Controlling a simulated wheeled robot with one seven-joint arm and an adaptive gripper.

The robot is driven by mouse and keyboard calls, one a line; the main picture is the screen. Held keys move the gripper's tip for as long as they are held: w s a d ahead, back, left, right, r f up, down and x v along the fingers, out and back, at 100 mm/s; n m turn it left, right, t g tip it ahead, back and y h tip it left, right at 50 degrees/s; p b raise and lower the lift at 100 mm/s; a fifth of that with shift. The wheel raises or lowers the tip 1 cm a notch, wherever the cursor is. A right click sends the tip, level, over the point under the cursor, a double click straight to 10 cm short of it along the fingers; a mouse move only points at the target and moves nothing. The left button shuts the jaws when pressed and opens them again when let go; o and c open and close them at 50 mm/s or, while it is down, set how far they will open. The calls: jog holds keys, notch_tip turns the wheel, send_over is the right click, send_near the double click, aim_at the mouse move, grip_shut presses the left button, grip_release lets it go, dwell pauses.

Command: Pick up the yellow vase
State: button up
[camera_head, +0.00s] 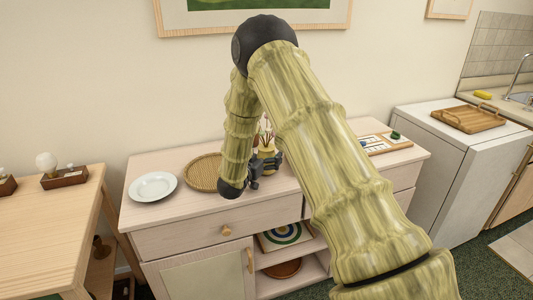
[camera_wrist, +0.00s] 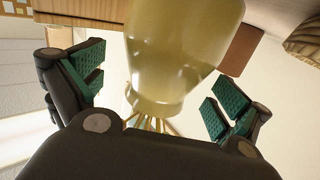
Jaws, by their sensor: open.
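The yellow vase (camera_wrist: 180,50) is pale, glossy and large in the wrist view, appearing upside down with thin stems below its mouth. My gripper (camera_wrist: 157,92) is open, with one green-padded finger on each side of the vase's narrower end. Gaps show between the pads and the vase, and nothing is gripped. In the head view the vase (camera_head: 267,150) stands on the dresser (camera_head: 160,216), partly hidden by my gripper (camera_head: 264,166) and close to my arm. Its lower part is hard to see there.
A round woven tray (camera_head: 203,174) and a white plate (camera_head: 153,187) lie left of the vase. A framed board with small pieces (camera_head: 378,145) lies to its right. A wooden table (camera_head: 45,228) stands at the left. A white appliance (camera_head: 440,135) bears a wooden tray (camera_head: 468,119).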

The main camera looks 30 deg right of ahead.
jog(key=shift+w+d, duration=0.25)
jog(key=shift+d, duration=0.05)
jog(key=c, duration=1.4)
jog(key=shift+r, duration=0.1)
